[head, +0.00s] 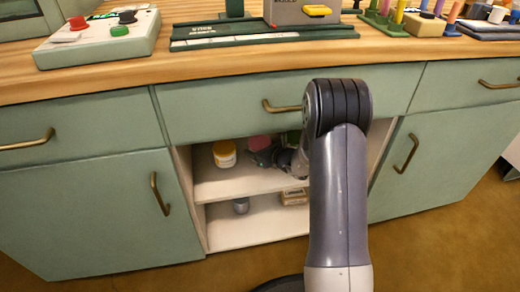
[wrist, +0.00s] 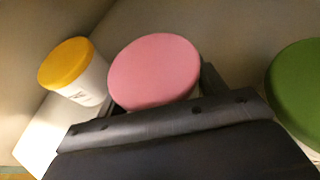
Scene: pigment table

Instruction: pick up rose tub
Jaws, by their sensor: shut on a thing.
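The rose tub has a pink lid and shows in the wrist view (wrist: 155,70), between my gripper's fingers. In the head view the rose tub (head: 259,143) is on the upper shelf of the open cabinet, partly hidden by my gripper (head: 265,157). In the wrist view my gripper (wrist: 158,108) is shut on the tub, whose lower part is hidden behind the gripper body. I cannot tell whether the tub touches the shelf.
A white tub with a yellow lid (wrist: 72,68) stands left of the rose tub; it also shows in the head view (head: 224,154). A green-lidded tub (wrist: 300,88) is at the right. The lower shelf holds a grey jar (head: 241,206) and a small box (head: 294,197). Drawers and counter lie above.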

